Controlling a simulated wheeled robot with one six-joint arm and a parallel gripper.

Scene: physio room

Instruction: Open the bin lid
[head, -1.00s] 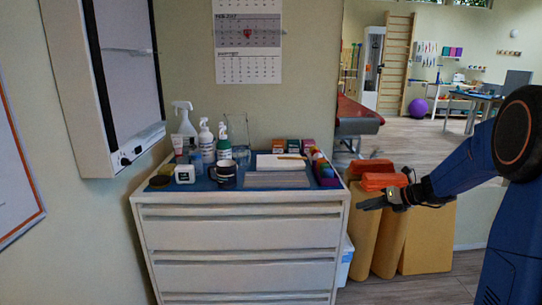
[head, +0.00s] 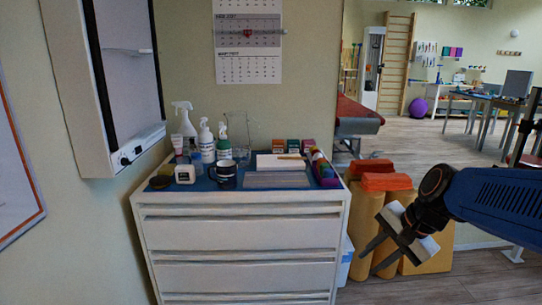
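No bin lid can be made out clearly. A narrow strip of a white and blue object (head: 346,262) shows at the right side of the drawer cabinet, mostly hidden by it. I cannot tell whether it is the bin. My gripper (head: 369,264) is at the lower right, to the right of the cabinet and that white object, and points down and left. Its two dark fingers are apart with nothing seen between them. It appears in front of the yellow rolls.
The white drawer cabinet (head: 240,232) carries bottles, a dark mug (head: 224,174) and small boxes. Yellow rolls (head: 366,222) and orange pads (head: 386,182) stand right of it. A wall cabinet (head: 128,90) hangs at the left. Open floor lies at the back right.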

